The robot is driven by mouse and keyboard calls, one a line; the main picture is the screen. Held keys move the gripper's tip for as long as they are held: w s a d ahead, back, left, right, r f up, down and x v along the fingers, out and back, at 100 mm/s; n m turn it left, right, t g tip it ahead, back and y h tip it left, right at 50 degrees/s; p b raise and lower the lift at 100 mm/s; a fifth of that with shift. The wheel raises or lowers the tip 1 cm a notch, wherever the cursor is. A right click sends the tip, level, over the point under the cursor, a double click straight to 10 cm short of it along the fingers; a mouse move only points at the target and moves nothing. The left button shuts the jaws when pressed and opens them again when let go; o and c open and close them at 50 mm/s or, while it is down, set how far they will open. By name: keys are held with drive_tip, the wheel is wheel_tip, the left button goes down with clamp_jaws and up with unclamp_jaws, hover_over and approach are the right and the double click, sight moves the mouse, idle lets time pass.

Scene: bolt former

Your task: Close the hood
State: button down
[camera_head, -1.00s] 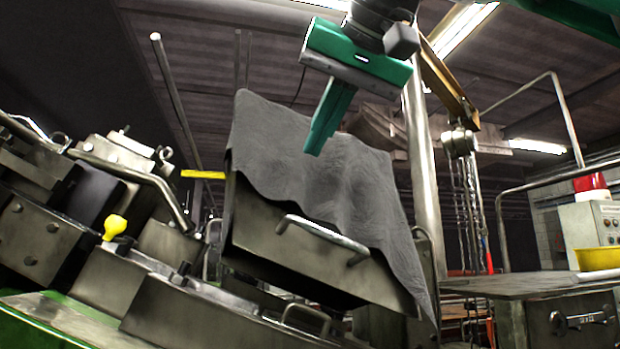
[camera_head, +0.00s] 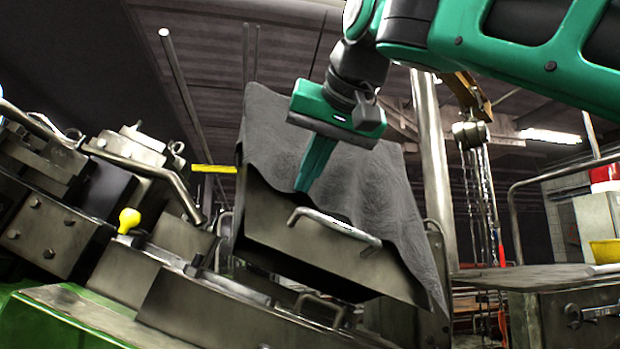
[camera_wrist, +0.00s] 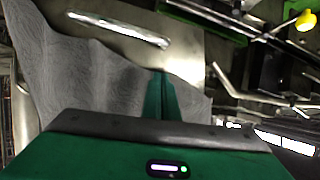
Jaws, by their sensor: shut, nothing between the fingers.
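The hood (camera_head: 290,232) is a grey metal box cover, tilted up and open, with a dark grey cloth (camera_head: 350,165) draped over its top. A bar handle (camera_head: 335,225) is on its front face. My green gripper (camera_head: 303,188) is shut and empty. It points down in front of the cloth and just above the handle in the head view. In the wrist view the closed fingers (camera_wrist: 160,78) overlap the cloth's wavy edge, and the handle (camera_wrist: 118,28) lies beyond them at upper left. I cannot tell whether the fingers touch the cloth.
A yellow knob (camera_head: 129,219) and bent metal pipes stand on the machine at left. A smaller handle (camera_head: 320,308) sits below the hood.

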drive_tip(key=shift+s+a+f, duration=0.1)
drive_tip(key=shift+s+f, duration=0.25)
drive_tip(key=shift+f, duration=0.45)
drive_tip(key=shift+s+a+f, duration=0.1)
drive_tip(key=shift+s+f, duration=0.2)
drive_tip(key=shift+f, duration=0.5)
